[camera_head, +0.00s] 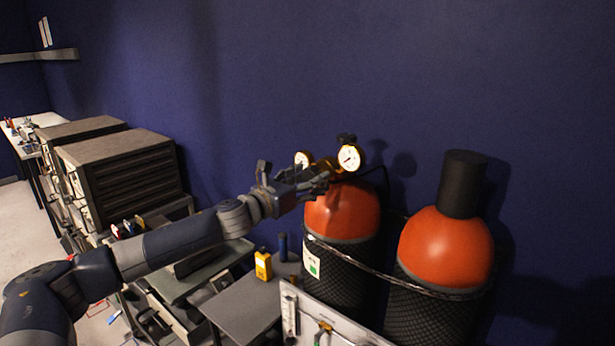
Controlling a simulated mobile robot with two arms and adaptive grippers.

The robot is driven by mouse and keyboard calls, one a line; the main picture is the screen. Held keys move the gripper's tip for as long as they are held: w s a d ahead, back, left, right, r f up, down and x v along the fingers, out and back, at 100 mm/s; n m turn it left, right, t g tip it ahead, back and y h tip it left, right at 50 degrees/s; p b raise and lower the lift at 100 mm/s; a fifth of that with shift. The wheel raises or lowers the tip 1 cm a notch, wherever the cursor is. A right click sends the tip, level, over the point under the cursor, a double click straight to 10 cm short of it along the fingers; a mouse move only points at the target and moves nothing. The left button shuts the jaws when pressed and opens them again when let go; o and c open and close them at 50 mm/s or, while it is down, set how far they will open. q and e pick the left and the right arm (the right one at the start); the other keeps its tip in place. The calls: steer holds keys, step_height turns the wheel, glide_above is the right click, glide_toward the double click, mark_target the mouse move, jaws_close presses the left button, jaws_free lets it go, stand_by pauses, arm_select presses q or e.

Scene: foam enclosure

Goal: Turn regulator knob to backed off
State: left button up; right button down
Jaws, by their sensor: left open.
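A brass regulator (327,165) with two round white-faced gauges sits on top of the left orange-topped gas cylinder (343,216). The right gauge (350,157) shows fully; the left gauge (303,159) is partly covered from below by my gripper. A small dark cap (346,138) shows above the right gauge. I cannot tell for certain which part is the knob; it may be behind my gripper. My left gripper (318,180) is open, with its fingers pointing right at the regulator's front. I cannot tell whether it touches. My right gripper is out of view.
A second orange cylinder (446,250) with a black cap stands to the right. A chain (392,275) runs across both cylinders. A grey table (242,306), a yellow device (263,266) and a white board (322,322) lie below. Drawer cabinets (124,170) stand left.

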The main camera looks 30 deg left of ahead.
arm_select(q)
steer(key=c, duration=1.1)
steer(key=shift+o, duration=0.2)
